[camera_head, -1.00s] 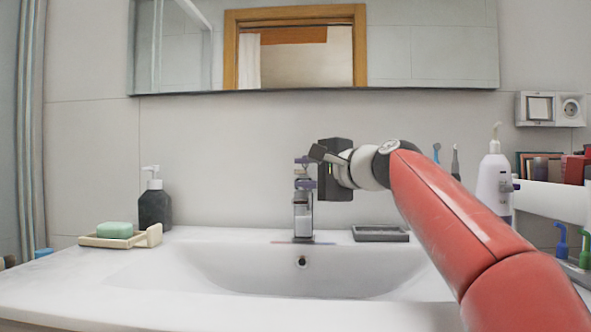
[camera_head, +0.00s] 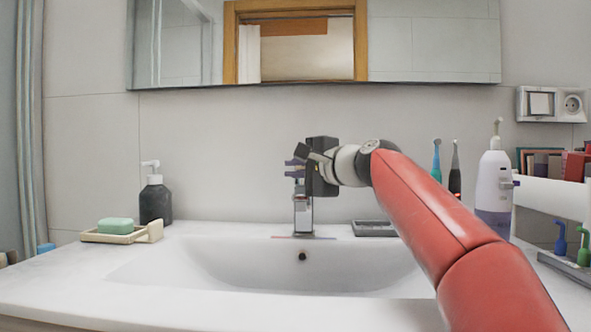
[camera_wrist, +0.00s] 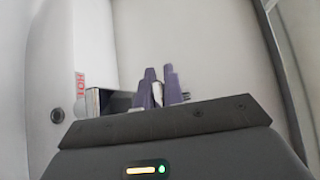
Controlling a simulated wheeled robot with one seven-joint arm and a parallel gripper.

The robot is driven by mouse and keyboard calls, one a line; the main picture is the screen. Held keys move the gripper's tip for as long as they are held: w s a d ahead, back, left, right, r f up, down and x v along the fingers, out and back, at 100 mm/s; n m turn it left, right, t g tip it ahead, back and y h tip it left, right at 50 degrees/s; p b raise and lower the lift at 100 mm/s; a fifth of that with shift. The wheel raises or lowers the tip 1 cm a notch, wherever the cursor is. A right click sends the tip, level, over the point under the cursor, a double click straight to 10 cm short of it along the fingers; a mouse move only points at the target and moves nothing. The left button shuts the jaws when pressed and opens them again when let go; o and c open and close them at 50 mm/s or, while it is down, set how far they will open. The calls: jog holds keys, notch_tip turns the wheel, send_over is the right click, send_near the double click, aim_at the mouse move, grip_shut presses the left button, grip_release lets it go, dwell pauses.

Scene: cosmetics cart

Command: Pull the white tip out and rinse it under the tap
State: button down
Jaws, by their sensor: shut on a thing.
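My gripper (camera_head: 295,168) is at the tap above the back of the sink, its purple fingers pointing left. It also shows in the wrist view (camera_wrist: 158,90), shut on a small pale thing (camera_wrist: 157,94), most likely the white tip; the fingers hide much of it. The chrome tap (camera_head: 303,214) stands on the sink's back edge, just below the fingers in the head view. Part of the tap shows in the wrist view (camera_wrist: 93,102), left of the fingers. I cannot tell whether tip and tap touch, and I see no clear water stream.
The white sink basin (camera_head: 230,262) is empty. A soap dish (camera_head: 100,238) and dark dispenser (camera_head: 155,203) stand left. A dark tray (camera_head: 374,228) lies behind my arm. A white bottle-shaped device (camera_head: 494,185), two brushes (camera_head: 436,162) and a holder with coloured tips (camera_head: 561,240) are right.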

jog(key=r+p, duration=0.1)
jog(key=p, duration=0.2)
jog(key=shift+r, duration=0.1)
jog(key=shift+w+r+m+g+p, duration=0.1)
jog(key=shift+r+m+g+p, duration=0.25)
jog(key=shift+p, duration=0.9)
jog(key=shift+f+g+h+p, duration=0.15)
jog(key=shift+g+h+p, duration=0.1)
jog(key=shift+h+p, duration=0.25)
jog(key=shift+w+f+m, duration=0.1)
jog(key=shift+f+m, duration=0.1)
jog(key=shift+m, duration=0.05)
jog(key=c, duration=1.5)
grip_release()
jog(key=shift+d+r, duration=0.1)
jog(key=b+v, duration=0.1)
jog(key=v, duration=0.6)
jog(key=shift+s+d+b, duration=0.25)
jog(key=shift+b, duration=0.15)
